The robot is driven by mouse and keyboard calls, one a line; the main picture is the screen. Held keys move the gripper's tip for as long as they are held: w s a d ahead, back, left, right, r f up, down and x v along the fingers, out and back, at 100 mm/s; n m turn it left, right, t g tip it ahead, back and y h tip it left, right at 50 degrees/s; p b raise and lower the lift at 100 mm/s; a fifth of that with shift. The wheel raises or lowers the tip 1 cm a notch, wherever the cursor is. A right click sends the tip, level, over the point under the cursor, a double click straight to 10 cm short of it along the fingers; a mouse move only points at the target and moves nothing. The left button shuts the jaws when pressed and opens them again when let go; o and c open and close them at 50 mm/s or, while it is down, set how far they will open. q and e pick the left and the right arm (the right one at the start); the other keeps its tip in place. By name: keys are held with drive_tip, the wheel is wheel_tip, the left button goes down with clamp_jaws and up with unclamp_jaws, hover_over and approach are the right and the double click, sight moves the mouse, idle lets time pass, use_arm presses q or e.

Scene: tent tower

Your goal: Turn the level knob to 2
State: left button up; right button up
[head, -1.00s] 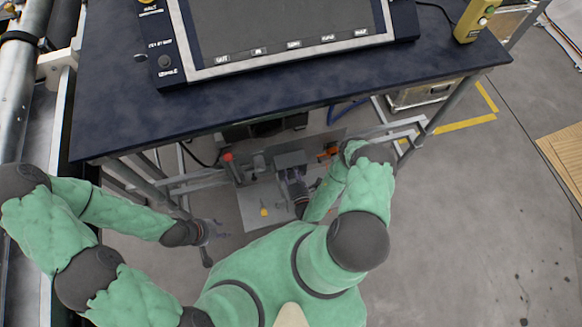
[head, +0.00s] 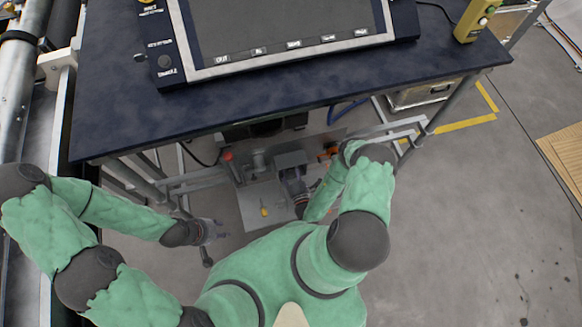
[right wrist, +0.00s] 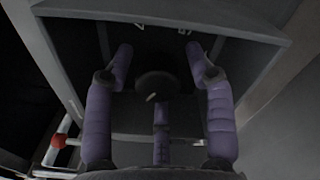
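The level knob (right wrist: 158,86) is a dark round knob with a short white pointer mark, on the front of a grey box (right wrist: 250,28) in the right wrist view. Small white marks, too blurred to read, lie above it. My right gripper (right wrist: 160,72) has its purple fingers spread on both sides of the knob, with gaps left and right, and a third finger below it. In the head view the grey box (head: 291,159) is under the table and the knob is hidden. My left gripper (head: 217,231) looks open and empty, left of the low unit.
A dark table (head: 130,115) with a large screen panel (head: 285,30) overhangs the low unit. A red part (head: 227,156), an orange part (head: 328,151) and a yellow part (head: 264,211) are near the box. Metal frame bars flank it.

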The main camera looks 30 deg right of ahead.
drive_tip(key=shift+s, duration=0.1)
drive_tip(key=v, duration=1.1)
drive_tip(key=shift+s, duration=0.4)
drive_tip(key=shift+a, duration=0.15)
drive_tip(key=shift+s, duration=0.15)
idle(0.4)
